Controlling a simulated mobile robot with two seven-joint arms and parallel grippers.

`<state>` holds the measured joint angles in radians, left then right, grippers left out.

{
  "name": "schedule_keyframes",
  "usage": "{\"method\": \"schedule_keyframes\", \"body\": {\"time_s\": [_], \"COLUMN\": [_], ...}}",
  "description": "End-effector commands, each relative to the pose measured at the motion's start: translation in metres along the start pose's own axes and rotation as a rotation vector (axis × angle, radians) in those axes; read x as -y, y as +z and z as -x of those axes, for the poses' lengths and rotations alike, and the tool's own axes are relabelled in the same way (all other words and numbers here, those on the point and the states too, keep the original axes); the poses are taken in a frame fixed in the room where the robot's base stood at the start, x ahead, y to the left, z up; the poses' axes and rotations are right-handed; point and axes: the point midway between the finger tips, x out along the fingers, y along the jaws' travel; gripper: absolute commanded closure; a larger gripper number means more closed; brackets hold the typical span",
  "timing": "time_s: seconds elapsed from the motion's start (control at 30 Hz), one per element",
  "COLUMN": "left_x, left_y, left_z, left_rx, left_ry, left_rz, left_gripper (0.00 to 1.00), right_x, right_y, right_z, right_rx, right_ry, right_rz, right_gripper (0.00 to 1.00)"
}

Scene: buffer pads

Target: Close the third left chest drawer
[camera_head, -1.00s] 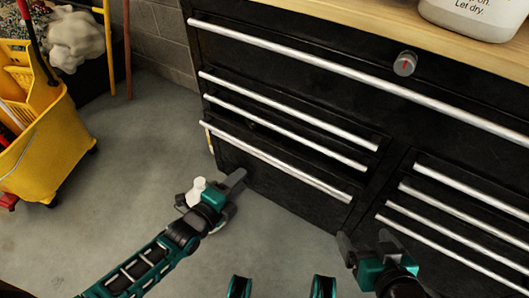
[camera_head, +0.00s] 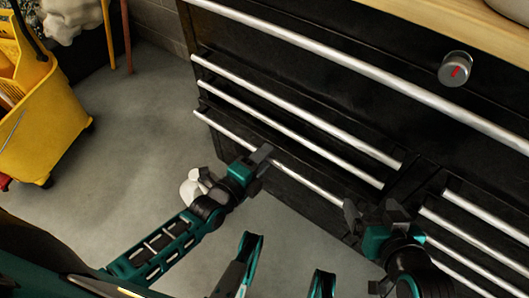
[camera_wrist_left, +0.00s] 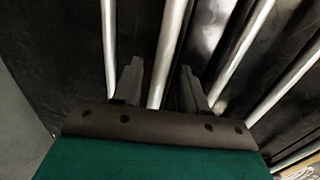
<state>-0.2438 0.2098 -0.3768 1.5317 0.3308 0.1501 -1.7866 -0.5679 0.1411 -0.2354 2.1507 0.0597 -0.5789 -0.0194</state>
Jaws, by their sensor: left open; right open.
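The black chest (camera_head: 300,65) fills the middle and right of the head view, with silver bar handles. In its left column, the lowest, third drawer (camera_head: 305,200) has its handle (camera_head: 222,130) set further out than the two above, so it looks partly open. My left gripper (camera_head: 262,160) is open and empty, its fingers at the middle of that handle; I cannot tell if they touch it. In the left wrist view the open fingers (camera_wrist_left: 160,88) point at the chest front among several bars. My right gripper (camera_head: 373,212) is open beside the drawer's right end.
A round knob (camera_head: 455,69) sticks out of the wide upper drawer. Right-column drawer handles (camera_head: 480,208) lie close to my right gripper. A yellow mop bucket (camera_head: 40,115) stands at the far left. The grey floor (camera_head: 125,150) between bucket and chest is clear.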

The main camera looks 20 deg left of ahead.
Motion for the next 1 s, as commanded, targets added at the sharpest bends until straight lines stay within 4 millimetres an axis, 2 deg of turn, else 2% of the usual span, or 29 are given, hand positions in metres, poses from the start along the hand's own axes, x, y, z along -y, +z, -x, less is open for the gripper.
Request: {"method": "schedule_keyframes", "body": {"time_s": [0.23, 0.67, 1.0], "left_x": [-0.0001, -0.0002, -0.0001], "left_y": [-0.0003, 0.0000, 0.0003], "left_z": [0.0002, 0.0001, 0.0000], "left_rx": [0.000, 0.000, 0.000], "left_ry": [0.000, 0.000, 0.000], "left_rz": [0.000, -0.001, -0.001], "left_gripper": [0.59, 1.00, 1.00], "right_x": [0.0004, 0.0006, -0.0005], "right_y": [-0.0018, 0.0059, 0.0073], "right_z": [0.0007, 0.0009, 0.0005], "right_rx": [-0.004, 0.012, 0.015], "right_ry": [-0.001, 0.000, 0.003], "right_rz": [0.000, -0.005, -0.006], "right_gripper": [0.11, 0.11, 0.11]}}
